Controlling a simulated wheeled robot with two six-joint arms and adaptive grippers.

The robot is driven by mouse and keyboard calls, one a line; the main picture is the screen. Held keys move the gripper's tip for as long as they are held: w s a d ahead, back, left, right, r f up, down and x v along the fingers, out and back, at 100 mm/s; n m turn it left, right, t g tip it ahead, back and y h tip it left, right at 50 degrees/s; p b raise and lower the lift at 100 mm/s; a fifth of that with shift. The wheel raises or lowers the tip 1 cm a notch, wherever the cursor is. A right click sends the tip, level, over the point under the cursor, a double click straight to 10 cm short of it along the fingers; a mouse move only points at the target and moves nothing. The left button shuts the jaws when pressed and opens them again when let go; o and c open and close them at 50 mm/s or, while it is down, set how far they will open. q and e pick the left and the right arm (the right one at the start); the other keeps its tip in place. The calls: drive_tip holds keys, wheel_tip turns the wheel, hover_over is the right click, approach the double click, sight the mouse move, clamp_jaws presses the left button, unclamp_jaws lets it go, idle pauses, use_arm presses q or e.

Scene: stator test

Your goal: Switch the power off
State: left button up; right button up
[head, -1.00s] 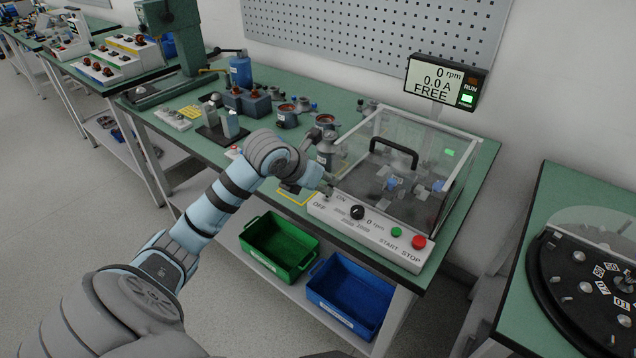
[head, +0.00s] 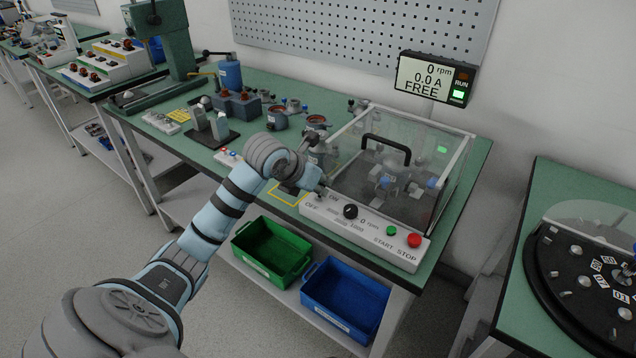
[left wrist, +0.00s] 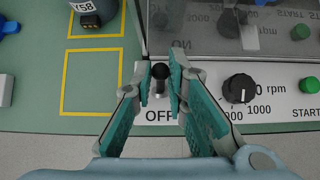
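The power switch (left wrist: 160,74) is a small lever with a black knob, between the ON and OFF marks at the left end of the white control panel (head: 366,232). My left gripper (left wrist: 157,74) is around the knob, one finger on each side. A gap shows at the left finger; the right finger is very close, and I cannot tell if it touches. In the head view my left gripper (head: 319,188) hides the switch. The display (head: 436,78) reads 0 rpm, 0.0 A and FREE, with a green lamp lit. My right gripper is not in view.
Right of the switch are a black dial (left wrist: 239,88), a green START button (head: 391,231) and a red STOP button (head: 414,240). A clear guard with a black handle (head: 386,143) stands behind. Green (head: 271,252) and blue (head: 345,300) bins sit below.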

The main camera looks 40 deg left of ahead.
use_arm(q)
drive_tip(key=shift+s, duration=0.1)
drive_tip(key=shift+s, duration=1.35)
drive_tip(key=o, duration=0.5)
drive_tip(key=p+v, duration=0.2)
drive_tip(key=v, duration=0.4)
drive_tip(key=shift+p, duration=0.4)
